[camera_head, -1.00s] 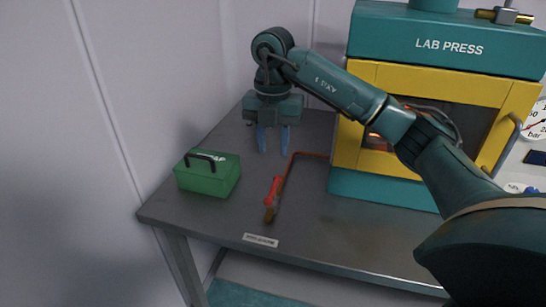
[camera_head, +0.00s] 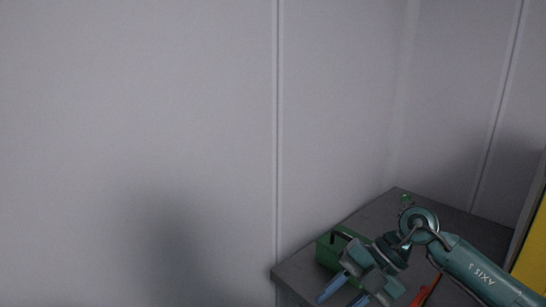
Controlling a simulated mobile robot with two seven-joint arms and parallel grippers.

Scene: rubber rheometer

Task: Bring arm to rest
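My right arm reaches in from the lower right. Its gripper (camera_head: 346,294) has two blue fingers, which stand apart with nothing visible between them. The gripper is at the lower edge of the view, in front of the green box (camera_head: 326,250), and covers part of it. My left gripper is out of view.
The dark grey table (camera_head: 372,215) fills the lower right corner. A red-handled tool (camera_head: 425,291) lies on it, partly hidden by my arm. A yellow edge of the lab press (camera_head: 531,246) shows at the far right. Pale walls (camera_head: 140,130) fill the rest.

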